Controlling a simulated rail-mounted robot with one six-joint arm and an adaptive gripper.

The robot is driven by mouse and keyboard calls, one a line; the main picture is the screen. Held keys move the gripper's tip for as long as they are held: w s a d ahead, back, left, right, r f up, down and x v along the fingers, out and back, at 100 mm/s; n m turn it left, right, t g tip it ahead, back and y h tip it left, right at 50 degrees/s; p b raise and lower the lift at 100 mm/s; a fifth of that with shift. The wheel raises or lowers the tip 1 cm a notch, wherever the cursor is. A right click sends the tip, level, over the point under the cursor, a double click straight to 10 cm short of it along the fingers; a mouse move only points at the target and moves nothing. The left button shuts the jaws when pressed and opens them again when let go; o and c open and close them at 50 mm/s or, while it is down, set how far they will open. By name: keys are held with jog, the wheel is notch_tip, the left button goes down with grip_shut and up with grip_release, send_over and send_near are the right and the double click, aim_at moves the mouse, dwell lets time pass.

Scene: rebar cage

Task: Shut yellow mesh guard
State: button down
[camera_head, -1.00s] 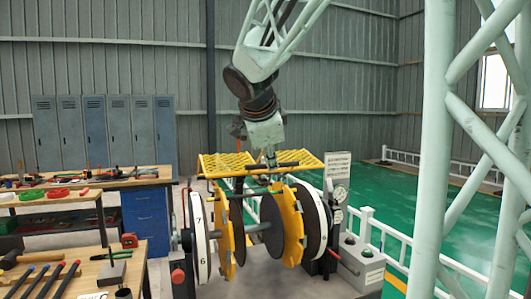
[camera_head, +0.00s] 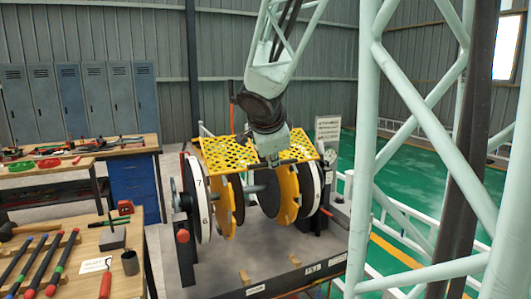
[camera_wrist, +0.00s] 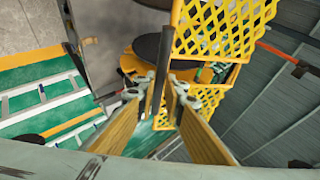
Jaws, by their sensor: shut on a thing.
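The yellow mesh guard (camera_head: 225,152) spans over the top of the wheel machine in the head view, its mesh face sloping toward the front. It also shows in the wrist view (camera_wrist: 222,25), at the top. My gripper (camera_head: 272,163) is at the guard's front edge, right of its middle. In the wrist view my gripper's fingers (camera_wrist: 166,88) are closed around a dark bar (camera_wrist: 158,78), which looks like the guard's handle. The front edge near the fingers is partly hidden by my wrist.
Below the guard are white-rimmed wheels (camera_head: 198,205) and yellow discs (camera_head: 288,195) on a shaft. A tool bench (camera_head: 75,265) stands at the front left. A sign (camera_head: 328,132) stands behind at right. White railings (camera_head: 405,210) border the green floor.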

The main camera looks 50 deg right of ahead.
jog(key=shift+s+f, duration=0.25)
jog(key=shift+f, duration=0.45)
jog(key=c, duration=3.4)
grip_release()
jog(key=shift+a+r, duration=0.1)
jog(key=o, duration=0.7)
jog(key=shift+r, duration=0.2)
jog(key=shift+v, duration=3.65)
jog(key=shift+r, duration=0.1)
